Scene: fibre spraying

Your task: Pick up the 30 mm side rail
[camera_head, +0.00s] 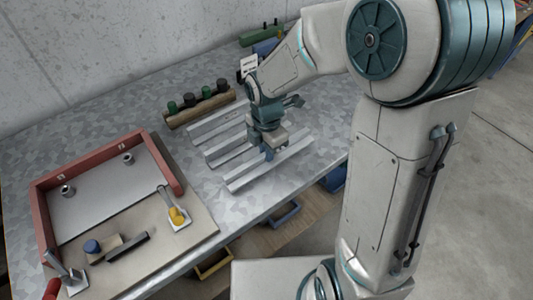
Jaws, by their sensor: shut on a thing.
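Several pale grey metal rails lie side by side on the table to the right of the fixture. The nearest rail (243,180) is long and straight, running from lower left to upper right. My gripper (268,155) points down over this nearest rail and is shut on it around its middle. The other rails, such as the one at the back (212,121), lie behind it and are partly hidden by my gripper. I cannot read any rail's size, so I cannot tell which is 30 mm. Whether the held rail touches the table is unclear.
A wooden block with green and black knobs (200,107) stands behind the rails. Open bins (284,214) sit below the table's front edge.

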